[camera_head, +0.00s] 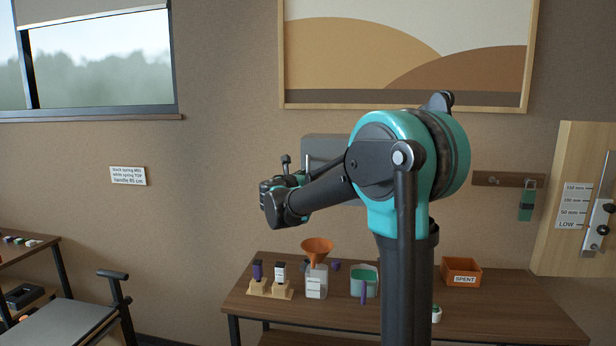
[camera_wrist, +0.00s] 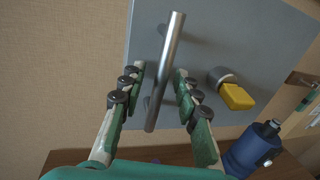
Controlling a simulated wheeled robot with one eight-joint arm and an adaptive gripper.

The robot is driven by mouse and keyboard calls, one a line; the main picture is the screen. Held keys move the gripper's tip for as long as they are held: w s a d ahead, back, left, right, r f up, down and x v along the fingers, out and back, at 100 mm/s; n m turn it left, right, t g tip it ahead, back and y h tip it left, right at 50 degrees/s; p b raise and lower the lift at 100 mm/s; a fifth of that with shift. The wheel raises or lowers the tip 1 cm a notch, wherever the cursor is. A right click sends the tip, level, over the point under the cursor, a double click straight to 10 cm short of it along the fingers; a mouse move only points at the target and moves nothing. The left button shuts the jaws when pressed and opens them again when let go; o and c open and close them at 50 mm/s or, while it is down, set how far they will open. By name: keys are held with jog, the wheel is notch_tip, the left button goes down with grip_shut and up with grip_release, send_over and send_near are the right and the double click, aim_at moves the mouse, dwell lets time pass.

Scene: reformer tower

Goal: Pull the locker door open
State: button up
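The grey locker door (camera_wrist: 200,45) fills much of the wrist view and looks shut; its edges are partly out of view. A straight metal bar handle (camera_wrist: 167,70) stands off it. A yellow turn-piece (camera_wrist: 237,96) on a dark round base is on the door, right of the handle. My gripper (camera_wrist: 160,72) is open, with one finger on each side of the handle and gaps to both. In the head view the grey locker (camera_head: 322,146) is mostly hidden behind my arm, and my gripper (camera_head: 287,180) is in front of its left side.
Below is a wooden table (camera_head: 240,308) with an orange funnel (camera_head: 317,246) on a bottle, a teal jug (camera_head: 369,285) and an orange SPENT bin (camera_head: 461,270). A blue bottle-like object (camera_wrist: 250,150) is low right in the wrist view.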

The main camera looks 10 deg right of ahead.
jog(key=shift+c, duration=0.6)
grip_shut()
jog(key=shift+s, duration=0.1)
